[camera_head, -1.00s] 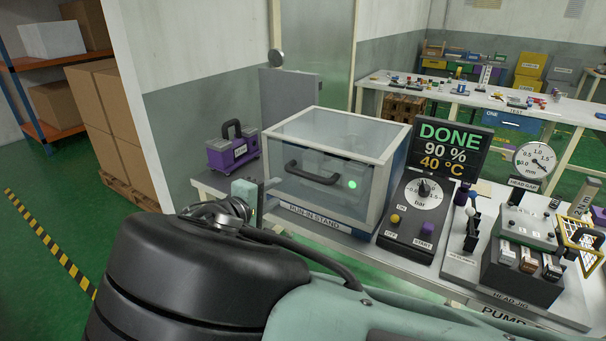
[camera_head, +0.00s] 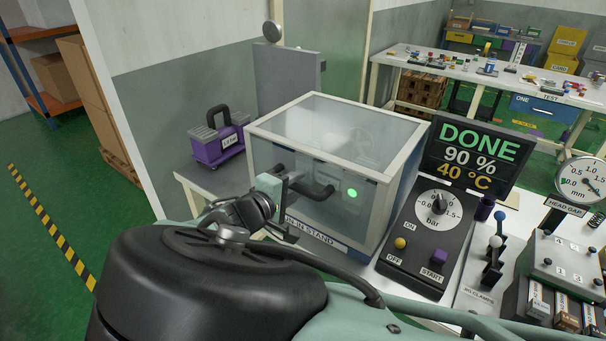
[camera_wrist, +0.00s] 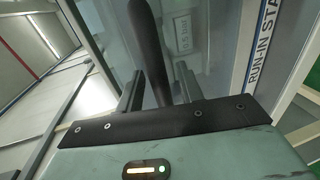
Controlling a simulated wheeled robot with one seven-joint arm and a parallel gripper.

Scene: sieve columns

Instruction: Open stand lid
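The run-in stand (camera_head: 400,185) is a box with a clear lid (camera_head: 350,125) and pale frame, and the lid is down. A dark bar handle (camera_head: 316,190) is on its front face. My gripper (camera_head: 289,205) is at the left part of the handle in the head view. In the wrist view, the dark handle (camera_wrist: 148,45) runs between the two fingers of my gripper (camera_wrist: 157,85). The fingers stand apart on either side of it, with gaps visible. A green light (camera_head: 352,193) glows on the stand's front.
A purple case (camera_head: 219,140) stands left of the stand on the bench. A control box (camera_head: 431,225) with a dial, yellow and purple buttons stands to the right, before a screen (camera_head: 478,152) reading DONE, 90 %, 40 °C. Clamps (camera_head: 493,255) are farther right.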

